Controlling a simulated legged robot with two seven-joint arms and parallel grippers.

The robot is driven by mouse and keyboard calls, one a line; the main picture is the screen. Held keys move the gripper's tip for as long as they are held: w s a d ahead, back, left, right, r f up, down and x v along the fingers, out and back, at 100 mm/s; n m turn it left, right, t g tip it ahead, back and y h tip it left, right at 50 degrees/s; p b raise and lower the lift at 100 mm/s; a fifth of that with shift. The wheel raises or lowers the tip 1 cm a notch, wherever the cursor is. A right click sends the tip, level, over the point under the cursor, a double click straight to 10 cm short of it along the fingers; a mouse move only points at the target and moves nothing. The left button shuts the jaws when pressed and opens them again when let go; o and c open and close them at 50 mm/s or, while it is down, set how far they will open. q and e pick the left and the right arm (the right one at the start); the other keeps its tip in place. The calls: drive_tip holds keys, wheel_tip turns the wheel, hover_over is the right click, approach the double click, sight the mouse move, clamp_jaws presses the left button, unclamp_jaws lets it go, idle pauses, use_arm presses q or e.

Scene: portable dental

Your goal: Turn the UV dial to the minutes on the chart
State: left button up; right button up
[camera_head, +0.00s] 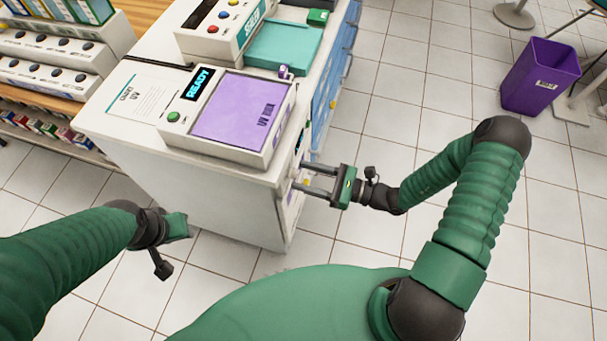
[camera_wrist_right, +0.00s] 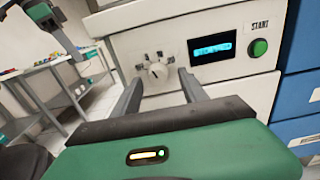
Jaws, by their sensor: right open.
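The UV box (camera_head: 235,108) sits on the white cabinet's near end, with a purple lid, a lit READY display (camera_head: 198,84) and a green button. The UV chart (camera_head: 137,97) lies left of it; its small print is unreadable. The white UV dial (camera_wrist_right: 157,72) shows on a front panel in the right wrist view, with small marks around it. My right gripper (camera_head: 300,175) is open at the cabinet's side; in the wrist view its fingers (camera_wrist_right: 160,88) straddle the dial's position, and contact is unclear. My left gripper (camera_head: 178,228) is at lower left, away from the cabinet, its jaws unclear.
Right of the dial are a blue-lit display (camera_wrist_right: 212,50) and a green START button (camera_wrist_right: 258,47). Blue drawers (camera_wrist_right: 299,95) stand beside the panel. A purple bin (camera_head: 540,77) is at upper right.

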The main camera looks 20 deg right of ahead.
drive_tip(key=shift+w+a, duration=0.25)
drive_tip(key=shift+a, duration=0.45)
drive_tip(key=shift+d, duration=0.35)
drive_tip(key=c, duration=0.7)
drive_tip(key=shift+a+r, duration=0.1)
clamp_jaws()
use_arm(q)
drive_tip(key=shift+s+a, duration=0.1)
drive_tip(key=shift+a, duration=0.1)
drive_tip(key=shift+r, duration=0.2)
drive_tip(key=w+p+v, duration=0.1)
drive_tip(key=p+v, duration=0.6)
drive_tip(key=p, duration=0.1)
drive_tip(key=shift+w+r, duration=0.25)
drive_tip(key=shift+r, duration=0.25)
use_arm(e)
drive_tip(key=shift+r+m, duration=0.15)
drive_tip(key=shift+m, duration=7.85)
